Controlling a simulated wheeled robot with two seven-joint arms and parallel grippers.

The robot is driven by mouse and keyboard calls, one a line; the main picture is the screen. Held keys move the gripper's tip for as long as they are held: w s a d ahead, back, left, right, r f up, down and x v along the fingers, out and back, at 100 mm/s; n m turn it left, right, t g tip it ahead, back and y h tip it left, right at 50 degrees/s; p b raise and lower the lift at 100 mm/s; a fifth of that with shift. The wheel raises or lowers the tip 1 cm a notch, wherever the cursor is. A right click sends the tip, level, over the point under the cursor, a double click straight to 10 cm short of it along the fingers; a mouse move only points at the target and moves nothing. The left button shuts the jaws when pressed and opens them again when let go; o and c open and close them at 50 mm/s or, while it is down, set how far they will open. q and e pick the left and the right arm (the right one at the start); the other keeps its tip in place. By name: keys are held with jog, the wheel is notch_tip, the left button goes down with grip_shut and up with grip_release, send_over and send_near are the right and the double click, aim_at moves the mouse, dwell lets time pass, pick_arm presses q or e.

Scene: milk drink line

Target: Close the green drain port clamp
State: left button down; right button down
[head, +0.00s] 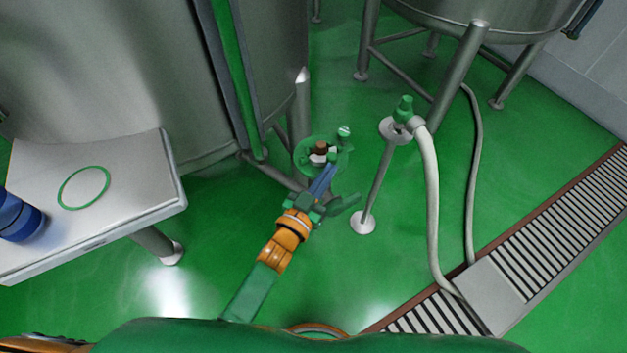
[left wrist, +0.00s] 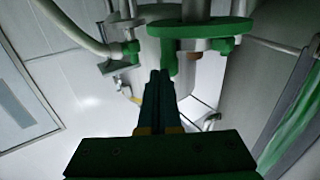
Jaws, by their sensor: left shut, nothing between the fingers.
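The green drain port clamp (head: 303,148) shows in the head view as a green ring around a port with a brown centre. A green arm with a pale-tipped bolt (head: 344,132) sticks out at its right. I cannot tell how far the clamp is open. My left gripper (head: 328,172) is shut and empty, its blue fingers at the near side of the clamp and hiding part of it. In the left wrist view the shut fingertips (left wrist: 160,74) are just below a green disc (left wrist: 200,28) and beside a hanging green piece (left wrist: 168,55); contact is unclear. My right gripper is not in view.
A steel tank (head: 90,70) stands at the left, with a bench (head: 130,190) carrying a green ring (head: 83,187). A hose (head: 430,190) runs from a stand with a green fitting (head: 403,108). A floor grate (head: 560,220) lies at the right. Green floor between is clear.

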pick_arm(q)
jog(key=shift+w+d, duration=0.3)
jog(key=shift+d, duration=0.05)
jog(key=shift+r, duration=0.15)
dwell(0.3)
